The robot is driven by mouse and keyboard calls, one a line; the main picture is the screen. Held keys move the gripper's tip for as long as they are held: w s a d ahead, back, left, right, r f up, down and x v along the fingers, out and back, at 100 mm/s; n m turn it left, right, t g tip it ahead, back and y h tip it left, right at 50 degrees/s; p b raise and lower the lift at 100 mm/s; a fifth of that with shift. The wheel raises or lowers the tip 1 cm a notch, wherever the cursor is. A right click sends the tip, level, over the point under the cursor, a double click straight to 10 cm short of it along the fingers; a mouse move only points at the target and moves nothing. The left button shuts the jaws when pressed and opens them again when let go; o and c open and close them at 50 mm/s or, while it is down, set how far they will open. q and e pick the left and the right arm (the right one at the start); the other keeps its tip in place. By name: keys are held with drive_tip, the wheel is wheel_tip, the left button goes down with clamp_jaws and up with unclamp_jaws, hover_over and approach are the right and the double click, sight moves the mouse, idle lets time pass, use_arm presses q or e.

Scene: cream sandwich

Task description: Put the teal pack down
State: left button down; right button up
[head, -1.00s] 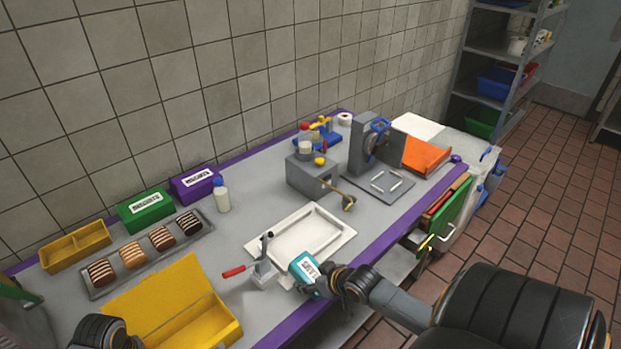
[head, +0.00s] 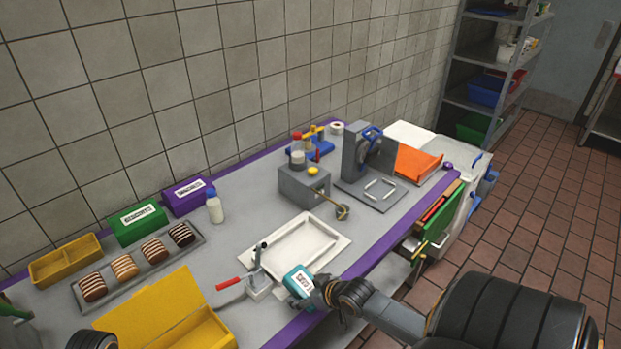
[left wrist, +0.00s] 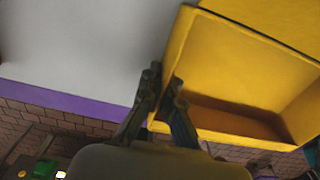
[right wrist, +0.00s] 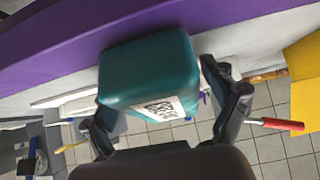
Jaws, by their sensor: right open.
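The teal pack (head: 297,281), with a white printed label, is at the table's front edge, beside the white tray (head: 343,245) and the red-handled lever tool (head: 257,282). I cannot tell for sure whether its underside touches the table. My right gripper (head: 318,290) is open at the pack. In the right wrist view the pack (right wrist: 150,75) shows ahead of and between the spread fingers (right wrist: 165,110), with a gap to the right finger. My left gripper (left wrist: 165,88) is at the wall of the yellow open box (left wrist: 235,70); its fingers are close together, and whether they hold the wall is unclear.
A grey machine (head: 304,188), a blue-wheeled press (head: 368,160) and an orange tray (head: 415,163) stand farther right. A white bottle (head: 214,207), green box (head: 138,222), purple box (head: 187,196) and a tray of striped cakes (head: 75,291) line the wall side. Mid-table is fairly clear.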

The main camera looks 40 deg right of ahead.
drive_tip(key=v, duration=1.2)
drive_tip(key=shift+a+r, duration=0.15)
drive_tip(key=shift+r, duration=0.05)
